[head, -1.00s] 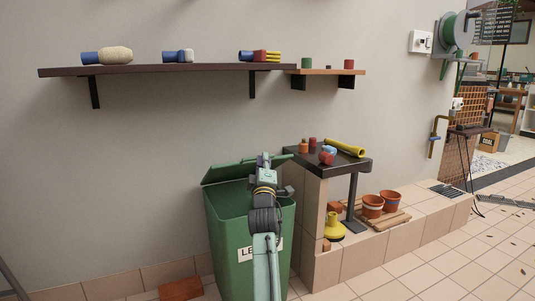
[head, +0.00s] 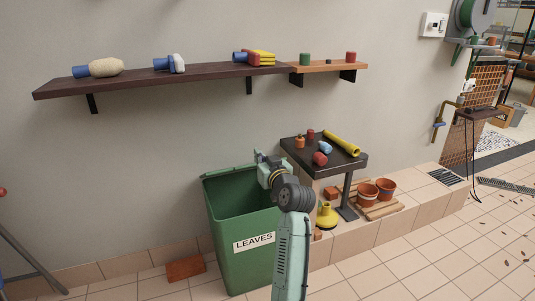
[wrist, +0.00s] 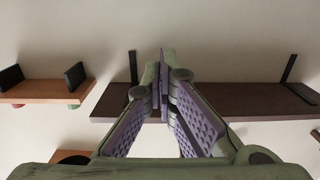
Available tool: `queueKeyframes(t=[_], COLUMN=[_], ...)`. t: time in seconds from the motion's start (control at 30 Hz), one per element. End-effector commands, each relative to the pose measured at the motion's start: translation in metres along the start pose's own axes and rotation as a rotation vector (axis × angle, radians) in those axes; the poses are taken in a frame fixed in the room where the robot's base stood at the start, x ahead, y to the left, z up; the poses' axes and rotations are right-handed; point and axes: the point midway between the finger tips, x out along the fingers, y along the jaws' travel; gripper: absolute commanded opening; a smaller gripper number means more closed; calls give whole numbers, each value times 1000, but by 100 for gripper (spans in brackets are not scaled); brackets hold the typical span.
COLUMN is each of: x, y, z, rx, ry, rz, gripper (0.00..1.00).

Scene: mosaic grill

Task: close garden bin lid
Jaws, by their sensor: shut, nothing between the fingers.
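The green garden bin (head: 243,262) with a "LEAVES" label stands against the wall, and its dark inside shows from above. Its green lid (head: 228,172) shows as a narrow raised strip along the back of the opening, so the bin is open. My gripper (head: 259,156) is at the back right of the opening, close to the lid's edge; I cannot tell whether they touch. In the wrist view my gripper's purple-padded fingers (wrist: 164,100) are shut with nothing between them. My arm hides the bin's right side.
A dark shelf (head: 160,78) and a small wooden shelf (head: 330,66) hang on the wall above. A dark side table (head: 325,155) with small items stands right of the bin, above a tiled ledge (head: 400,205) with pots. A brick (head: 185,268) lies left of the bin.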

Motion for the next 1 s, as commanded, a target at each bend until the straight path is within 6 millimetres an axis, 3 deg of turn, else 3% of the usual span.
queueKeyframes(t=[0.4,0.6,1.0], x=[86,72,68], y=[0,2,2], z=[-2,29,38], rx=[-4,-3,-5], ry=[-1,0,1], rz=[1,4,4], gripper=[0,0,0])
